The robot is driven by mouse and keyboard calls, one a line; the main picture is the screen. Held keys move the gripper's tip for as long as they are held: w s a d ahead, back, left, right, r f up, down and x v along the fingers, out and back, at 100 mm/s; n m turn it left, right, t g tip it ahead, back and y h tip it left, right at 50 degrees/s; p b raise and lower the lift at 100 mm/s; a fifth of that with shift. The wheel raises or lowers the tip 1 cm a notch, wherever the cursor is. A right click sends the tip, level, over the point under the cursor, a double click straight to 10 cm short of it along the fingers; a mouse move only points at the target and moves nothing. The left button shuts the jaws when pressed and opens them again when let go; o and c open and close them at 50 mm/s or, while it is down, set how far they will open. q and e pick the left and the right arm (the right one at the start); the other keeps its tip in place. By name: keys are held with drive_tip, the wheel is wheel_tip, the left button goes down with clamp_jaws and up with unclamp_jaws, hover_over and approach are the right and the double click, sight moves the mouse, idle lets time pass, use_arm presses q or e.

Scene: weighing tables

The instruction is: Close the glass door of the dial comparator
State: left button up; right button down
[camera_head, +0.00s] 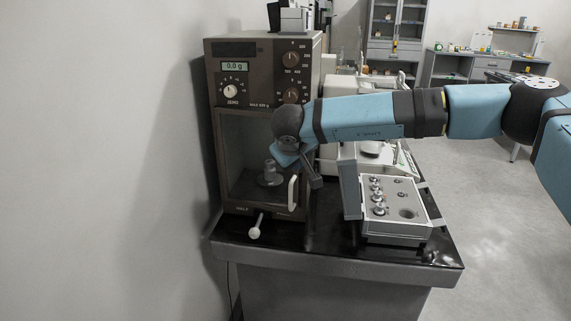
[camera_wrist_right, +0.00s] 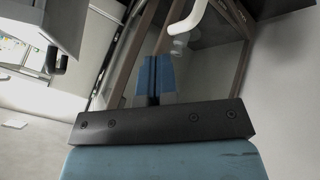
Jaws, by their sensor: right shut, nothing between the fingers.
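The dial comparator (camera_head: 262,75) is a brown cabinet with a display and knobs above a glazed chamber. Its glass door (camera_head: 243,150) looks flush or nearly flush with the front; I cannot tell whether it is fully shut. The white door handle (camera_head: 292,193) is at the door's lower right and also shows in the right wrist view (camera_wrist_right: 188,22). The glass there seems to mirror my arm. A small metal weight (camera_head: 270,173) shows inside. My right gripper (camera_head: 315,182) is shut and empty, just right of the handle and seemingly apart from it. My left gripper is out of view.
A lever with a white ball (camera_head: 254,233) sticks out below the door. A grey box of weights (camera_head: 396,208) stands to the right on the black tabletop (camera_head: 320,232). A white instrument (camera_head: 342,90) stands behind my arm. A wall is close on the left.

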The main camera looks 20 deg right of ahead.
drive_tip(key=shift+w+d, duration=0.65)
drive_tip(key=shift+w, duration=0.1)
drive_tip(key=shift+r, duration=0.1)
